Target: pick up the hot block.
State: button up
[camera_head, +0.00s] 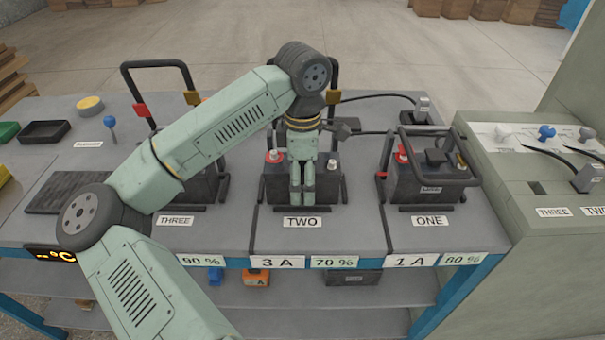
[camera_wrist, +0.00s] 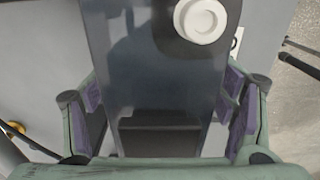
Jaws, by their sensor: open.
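Three dark battery blocks stand in a row on the grey bench behind labels THREE, TWO and ONE. Block TWO (camera_head: 326,187) has a red terminal and a pale one. Block THREE (camera_head: 203,183) is partly hidden behind my arm. No picture shows which is hot. My gripper (camera_head: 302,200) is at block TWO, pointing down, covering its middle. In the wrist view my open gripper (camera_wrist: 163,115) has its fingers either side of a dark block with a white round cap (camera_wrist: 201,20); contact cannot be told.
A temperature display (camera_head: 50,254) at the bench's front left reads dashes and °C. A black tray (camera_head: 45,132), a yellow disc (camera_head: 89,104) and a blue-knobbed probe (camera_head: 110,123) are at the left. A green cabinet (camera_head: 535,190) with cables stands right. Black frames stand around the blocks.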

grip_shut()
dwell(1.0)
jog(key=shift+r, duration=0.15)
